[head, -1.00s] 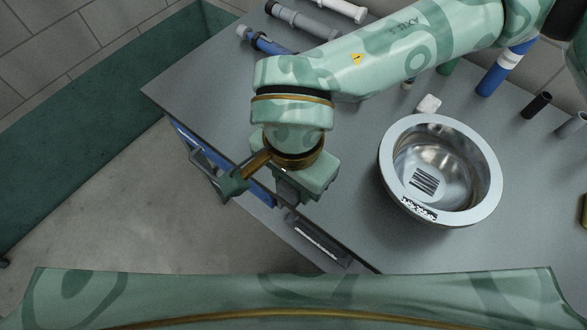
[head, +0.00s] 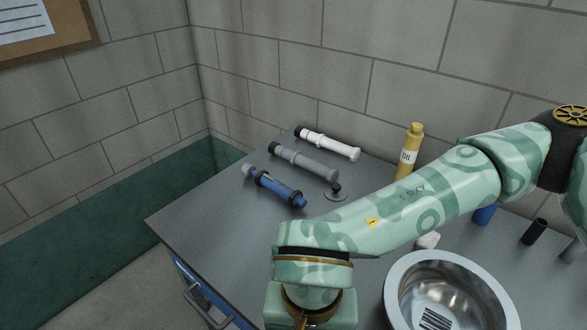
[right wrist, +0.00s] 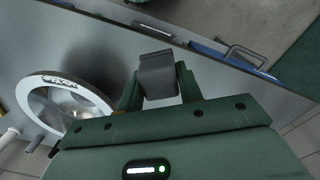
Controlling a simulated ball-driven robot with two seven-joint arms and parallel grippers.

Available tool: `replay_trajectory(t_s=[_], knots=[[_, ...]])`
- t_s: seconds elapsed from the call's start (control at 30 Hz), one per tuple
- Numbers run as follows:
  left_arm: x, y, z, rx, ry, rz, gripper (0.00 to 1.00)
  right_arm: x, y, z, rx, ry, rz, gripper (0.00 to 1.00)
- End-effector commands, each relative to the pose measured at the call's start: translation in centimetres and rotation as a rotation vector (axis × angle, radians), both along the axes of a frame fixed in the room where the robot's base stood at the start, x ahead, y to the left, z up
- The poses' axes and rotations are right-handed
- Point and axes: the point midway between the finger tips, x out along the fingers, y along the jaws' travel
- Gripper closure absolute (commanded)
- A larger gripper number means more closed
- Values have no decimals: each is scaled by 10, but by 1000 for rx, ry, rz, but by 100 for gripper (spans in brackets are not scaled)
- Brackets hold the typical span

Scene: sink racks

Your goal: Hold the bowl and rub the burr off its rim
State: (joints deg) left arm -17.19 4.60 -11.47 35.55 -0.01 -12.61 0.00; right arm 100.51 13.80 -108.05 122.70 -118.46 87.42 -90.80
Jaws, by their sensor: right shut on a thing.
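The bowl (head: 396,290) is a shiny steel basin with a wide flat rim, on the grey bench at the bottom right of the head view, its near part cut off. I cannot make out a burr. My right gripper (right wrist: 158,88) is shut on a grey block (right wrist: 156,70), apart from the bowl and to its left in the head view. Its fingers are below the head view's frame. My left gripper is in neither view.
Blue (head: 275,188), grey (head: 303,161) and white (head: 328,144) tubes lie at the bench's back left. A yellow oil bottle (head: 409,155) stands behind my right arm. A small white block (head: 428,240) lies behind the bowl. The bench's left part is clear.

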Motion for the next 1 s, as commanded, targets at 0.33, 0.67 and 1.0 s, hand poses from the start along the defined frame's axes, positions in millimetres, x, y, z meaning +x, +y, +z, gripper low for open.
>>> replay_trajectory(t_s=[0.33,0.67,1.0], knots=[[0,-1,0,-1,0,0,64,49,-132,10,-3,13,276,83],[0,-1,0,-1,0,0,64,61,-184,20,18,-12,113,83],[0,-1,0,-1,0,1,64,61,-183,20,19,-12,113,83]])
